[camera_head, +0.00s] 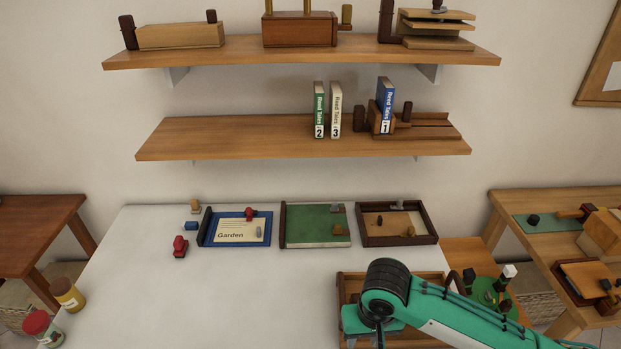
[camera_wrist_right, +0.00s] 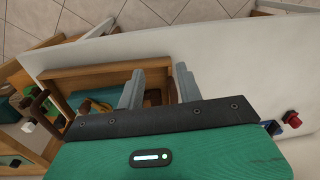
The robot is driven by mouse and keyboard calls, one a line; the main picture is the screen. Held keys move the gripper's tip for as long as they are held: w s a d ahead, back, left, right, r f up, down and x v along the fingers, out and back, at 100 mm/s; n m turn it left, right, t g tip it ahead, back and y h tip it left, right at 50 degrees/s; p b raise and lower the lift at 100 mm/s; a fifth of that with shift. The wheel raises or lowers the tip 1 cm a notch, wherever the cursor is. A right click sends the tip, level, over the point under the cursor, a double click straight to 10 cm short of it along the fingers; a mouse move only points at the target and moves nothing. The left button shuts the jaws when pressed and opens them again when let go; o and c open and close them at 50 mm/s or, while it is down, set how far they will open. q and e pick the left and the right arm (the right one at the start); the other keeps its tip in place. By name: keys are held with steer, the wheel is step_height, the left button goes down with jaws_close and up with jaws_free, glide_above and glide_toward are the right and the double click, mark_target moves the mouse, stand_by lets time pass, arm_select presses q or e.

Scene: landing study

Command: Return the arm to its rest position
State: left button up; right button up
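My right arm (camera_head: 450,312) comes in from the lower right in the head view. Its gripper (camera_head: 372,335) hangs low over a wooden tray (camera_head: 347,285) near the front right of the white table, partly hidden by the arm. In the right wrist view the two grey fingers of this gripper (camera_wrist_right: 158,82) stand apart with nothing held between them. The tray (camera_wrist_right: 85,72) lies beneath them, with a few small items inside. Whether the fingers touch anything in the tray cannot be told. My left gripper is not in view.
The white table (camera_head: 230,300) is mostly clear at its front middle. A Garden board (camera_head: 237,240), a green board (camera_head: 315,230) and a dark-framed tray (camera_head: 430,239) line its back. Jars (camera_head: 68,293) stand left. Books (camera_head: 319,110) stand on the lower shelf (camera_head: 230,137).

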steer(key=shift+s+a+f+n+t+y, duration=0.75)
steer(key=shift+s+a+y, duration=0.8)
steer(key=shift+s, duration=0.8)
steer(key=s+d+f+t+h, duration=0.1)
steer(key=s+d+f+h, duration=0.1)
steer(key=s+d, duration=0.45)
steer(key=s+d+f+t+h, duration=0.15)
steer(key=s+d, duration=0.25)
steer(key=d, duration=0.5)
step_height(320, 180, down, 33)
steer(key=g, duration=0.2)
steer(key=s+d+f+g, duration=0.1)
steer(key=s+d+f, duration=0.2)
steer(key=s+f, duration=1.5)
steer(key=shift+s+f, duration=0.25)
steer(key=shift+s, duration=0.5)
